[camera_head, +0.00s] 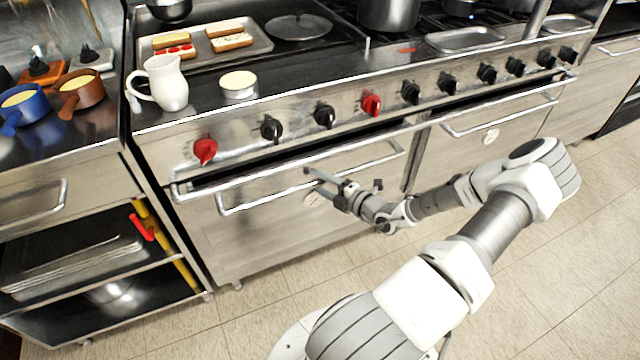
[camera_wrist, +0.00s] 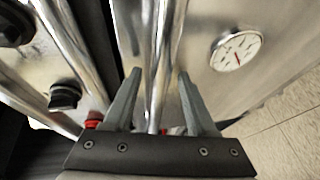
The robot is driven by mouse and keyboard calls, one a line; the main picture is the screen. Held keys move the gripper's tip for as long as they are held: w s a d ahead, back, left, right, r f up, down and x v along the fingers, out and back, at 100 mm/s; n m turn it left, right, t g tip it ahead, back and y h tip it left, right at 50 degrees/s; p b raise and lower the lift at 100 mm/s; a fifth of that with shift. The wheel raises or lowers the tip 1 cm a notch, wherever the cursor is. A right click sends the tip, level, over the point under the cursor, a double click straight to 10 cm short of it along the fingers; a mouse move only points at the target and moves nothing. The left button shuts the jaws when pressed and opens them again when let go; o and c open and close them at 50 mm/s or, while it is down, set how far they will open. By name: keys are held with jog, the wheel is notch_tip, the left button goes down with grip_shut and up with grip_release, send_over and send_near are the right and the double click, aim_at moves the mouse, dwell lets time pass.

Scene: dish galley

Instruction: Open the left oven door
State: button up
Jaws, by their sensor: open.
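The left oven door (camera_head: 262,238) is a steel panel on the front of the range, and it looks shut. Its bar handle (camera_head: 258,201) runs across the upper part of the door. My gripper (camera_head: 314,177) is at the middle of this handle. In the wrist view the open fingers (camera_wrist: 160,76) stand on either side of the handle bar (camera_wrist: 160,55), with gaps between bar and fingers. A round dial (camera_wrist: 236,50) on the door shows to the right of the fingers.
A long front rail (camera_head: 420,124) runs above the doors, below red and black knobs (camera_head: 371,104). The right oven door (camera_head: 470,150) is beside the left one. A white pitcher (camera_head: 170,85) stands on the range top. A shelf cart is at left. Floor (camera_head: 300,280) before the door is clear.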

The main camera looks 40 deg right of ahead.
jog(key=shift+w, duration=0.1)
grip_shut()
dwell(1.4)
